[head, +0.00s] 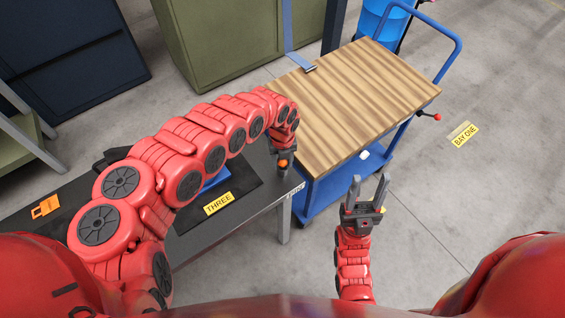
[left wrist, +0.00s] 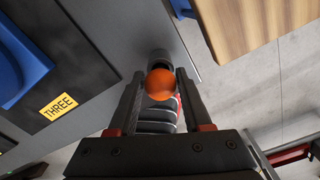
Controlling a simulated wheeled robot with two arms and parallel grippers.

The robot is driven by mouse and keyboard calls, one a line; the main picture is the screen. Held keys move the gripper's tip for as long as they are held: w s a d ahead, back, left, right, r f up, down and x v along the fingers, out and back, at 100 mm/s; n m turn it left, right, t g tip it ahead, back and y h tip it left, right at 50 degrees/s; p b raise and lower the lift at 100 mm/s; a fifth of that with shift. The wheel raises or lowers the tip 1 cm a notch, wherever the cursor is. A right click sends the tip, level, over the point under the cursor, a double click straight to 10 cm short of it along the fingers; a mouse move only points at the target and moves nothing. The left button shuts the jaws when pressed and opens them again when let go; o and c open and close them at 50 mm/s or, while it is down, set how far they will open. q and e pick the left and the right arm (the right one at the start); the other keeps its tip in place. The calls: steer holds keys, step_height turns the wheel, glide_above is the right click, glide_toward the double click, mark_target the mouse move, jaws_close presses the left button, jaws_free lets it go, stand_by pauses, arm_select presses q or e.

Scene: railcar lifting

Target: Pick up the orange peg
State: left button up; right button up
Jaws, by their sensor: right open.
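The orange peg (head: 283,163) shows as a small orange spot near the right end of the dark table, just below my left gripper (head: 284,152). In the left wrist view the peg's round orange top (left wrist: 160,85) sits between the two fingers of my left gripper (left wrist: 160,78), with narrow gaps seeming to show on both sides. A dark round part shows just beyond it. My left gripper looks open around the peg. My right gripper (head: 369,186) is open and empty over the floor, right of the table and in front of the cart.
A blue cart (head: 310,200) with a wooden top (head: 350,95) stands beyond the table's right end. The dark table (head: 190,245) carries a yellow THREE label (head: 219,204), a blue item (head: 215,180) and an orange item (head: 45,207) at left.

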arm_select(q)
jaws_close()
